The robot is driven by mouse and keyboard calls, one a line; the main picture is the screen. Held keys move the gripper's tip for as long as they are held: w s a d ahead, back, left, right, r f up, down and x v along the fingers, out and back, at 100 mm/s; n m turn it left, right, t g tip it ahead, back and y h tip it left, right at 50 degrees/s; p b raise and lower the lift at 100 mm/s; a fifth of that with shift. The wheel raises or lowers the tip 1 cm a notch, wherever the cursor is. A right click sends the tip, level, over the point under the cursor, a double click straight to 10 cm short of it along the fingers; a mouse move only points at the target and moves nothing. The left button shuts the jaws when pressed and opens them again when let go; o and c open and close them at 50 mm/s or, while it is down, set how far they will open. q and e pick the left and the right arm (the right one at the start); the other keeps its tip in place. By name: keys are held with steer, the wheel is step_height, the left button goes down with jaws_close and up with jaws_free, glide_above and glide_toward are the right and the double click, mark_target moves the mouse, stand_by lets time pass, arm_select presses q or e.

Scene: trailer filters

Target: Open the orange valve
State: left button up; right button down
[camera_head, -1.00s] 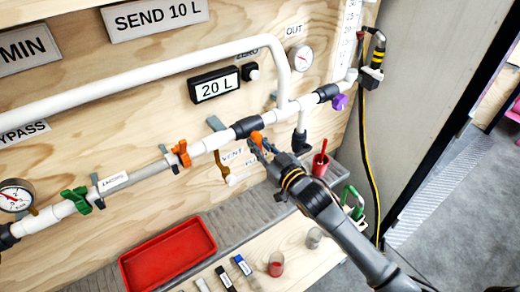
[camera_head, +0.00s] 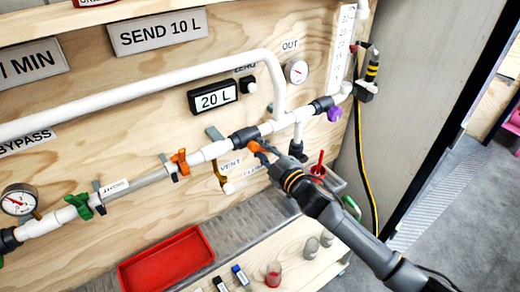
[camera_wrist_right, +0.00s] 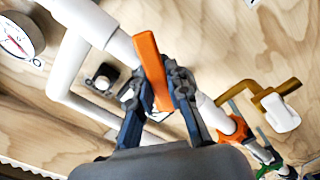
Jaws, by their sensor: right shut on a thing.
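My right gripper (camera_head: 261,149) reaches in from the lower right in the head view. It is shut on an orange valve handle (camera_head: 254,146) just below the white pipe. In the right wrist view the orange handle (camera_wrist_right: 150,68) stands between the two fingers of my right gripper (camera_wrist_right: 160,92). The fingers hide part of the handle and the valve body. Another orange valve (camera_head: 180,161) sits further left on the same pipe line, apart from the gripper. It also shows in the right wrist view (camera_wrist_right: 236,128). My left gripper is not in view.
A green valve (camera_head: 79,206) is at the left of the pipe and a purple knob (camera_head: 335,114) at the right. A red tray (camera_head: 190,235) and small vessels lie below.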

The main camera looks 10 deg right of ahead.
steer(key=n, duration=0.3)
steer(key=r+n+p, duration=0.1)
steer(key=n, duration=0.2)
steer(key=shift+w+d+r, duration=0.1)
steer(key=shift+d+r, duration=0.1)
steer(key=shift+n, duration=0.4)
steer(key=c, duration=1.3)
jaws_free()
steer(key=shift+o, duration=0.2)
steer(key=v, duration=1.2)
steer(key=shift+f, duration=0.15)
